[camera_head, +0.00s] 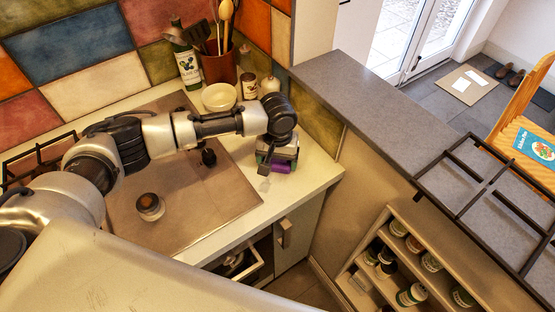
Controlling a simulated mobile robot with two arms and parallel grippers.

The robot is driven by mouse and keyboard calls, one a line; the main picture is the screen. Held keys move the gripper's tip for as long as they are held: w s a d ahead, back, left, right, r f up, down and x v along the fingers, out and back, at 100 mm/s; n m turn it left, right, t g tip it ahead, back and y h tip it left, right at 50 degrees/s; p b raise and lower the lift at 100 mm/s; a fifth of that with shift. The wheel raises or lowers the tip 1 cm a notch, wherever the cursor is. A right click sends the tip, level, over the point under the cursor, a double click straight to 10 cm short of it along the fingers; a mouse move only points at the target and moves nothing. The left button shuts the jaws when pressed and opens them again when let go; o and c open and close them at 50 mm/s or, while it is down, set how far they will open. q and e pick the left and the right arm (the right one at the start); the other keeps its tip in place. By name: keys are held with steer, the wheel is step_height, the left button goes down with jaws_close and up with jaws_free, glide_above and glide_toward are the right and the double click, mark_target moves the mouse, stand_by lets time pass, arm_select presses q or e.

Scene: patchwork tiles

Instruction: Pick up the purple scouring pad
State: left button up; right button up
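The purple scouring pad (281,168) lies at the right end of the cream worktop, close to its corner. Only a purple strip of it shows; the rest is hidden under my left gripper. My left arm reaches across the worktop from the left. My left gripper (273,167) points down at the pad, with a grey finger just left of the purple strip. The far finger is hidden, so I cannot tell whether it is open or shut, or whether it touches the pad. My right gripper is not in view.
A brown board (190,230) bears a small jar (150,207) and a dark object (208,157). Behind the arm stand a cream bowl (219,97), a bottle (186,62), a utensil pot (219,66) and small jars. A grey ledge (345,90) rises at right.

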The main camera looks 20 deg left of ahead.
arm_select(q)
steer(key=c, duration=0.4)
step_height(320, 180, up, 10)
steer(key=shift+r+b, duration=0.1)
steer(key=shift+b, duration=0.6)
